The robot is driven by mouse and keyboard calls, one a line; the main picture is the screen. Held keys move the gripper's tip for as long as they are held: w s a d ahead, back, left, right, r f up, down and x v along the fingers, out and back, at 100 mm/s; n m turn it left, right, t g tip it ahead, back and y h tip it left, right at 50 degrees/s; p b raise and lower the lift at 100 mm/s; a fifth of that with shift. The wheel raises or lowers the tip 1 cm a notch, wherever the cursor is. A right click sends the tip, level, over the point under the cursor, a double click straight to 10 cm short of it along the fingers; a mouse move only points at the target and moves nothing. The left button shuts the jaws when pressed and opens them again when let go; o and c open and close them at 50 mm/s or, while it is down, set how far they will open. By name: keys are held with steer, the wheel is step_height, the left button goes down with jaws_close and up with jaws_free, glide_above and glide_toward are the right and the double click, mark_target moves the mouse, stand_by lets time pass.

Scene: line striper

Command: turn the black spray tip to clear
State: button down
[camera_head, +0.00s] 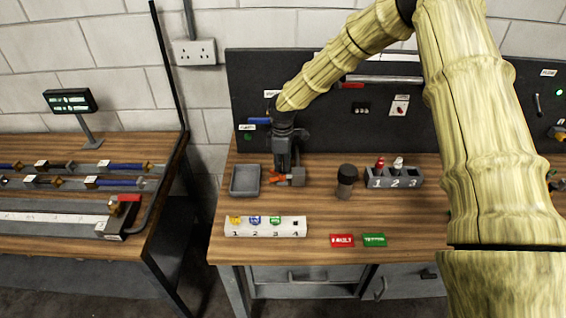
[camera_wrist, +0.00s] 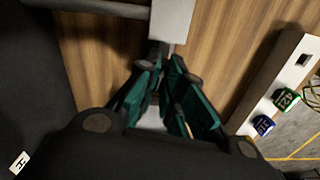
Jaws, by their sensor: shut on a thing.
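My gripper (camera_head: 283,168) points down over the grey block (camera_head: 298,177) with orange parts (camera_head: 276,178) on its left, at the back left of the bench. In the wrist view its teal fingers (camera_wrist: 172,95) are drawn in close beside the grey block (camera_wrist: 172,20). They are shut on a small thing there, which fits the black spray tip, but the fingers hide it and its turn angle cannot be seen. The white rack (camera_head: 243,229) holds yellow, blue and green tips in slots 1 to 3; slot 4 shows only a dark square.
A grey tray (camera_head: 245,194) lies just left of the block. A black-capped cylinder (camera_head: 346,182) and a numbered grey holder (camera_head: 408,182) with red and white bottles stand to the right. Red (camera_head: 342,241) and green (camera_head: 374,240) labels lie near the front edge. A dark panel (camera_head: 330,125) rises behind.

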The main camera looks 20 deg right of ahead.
steer(key=shift+w+r+n, duration=0.1)
steer(key=shift+w+n, duration=0.1)
steer(key=shift+n, duration=0.6)
steer(key=c, duration=0.9)
jaws_free()
steer(key=shift+p, duration=0.35)
steer(key=shift+s+r+p, duration=0.1)
steer(key=shift+r+p, duration=1.8)
steer(key=shift+r, duration=1.5)
steer(key=shift+d+f, duration=0.1)
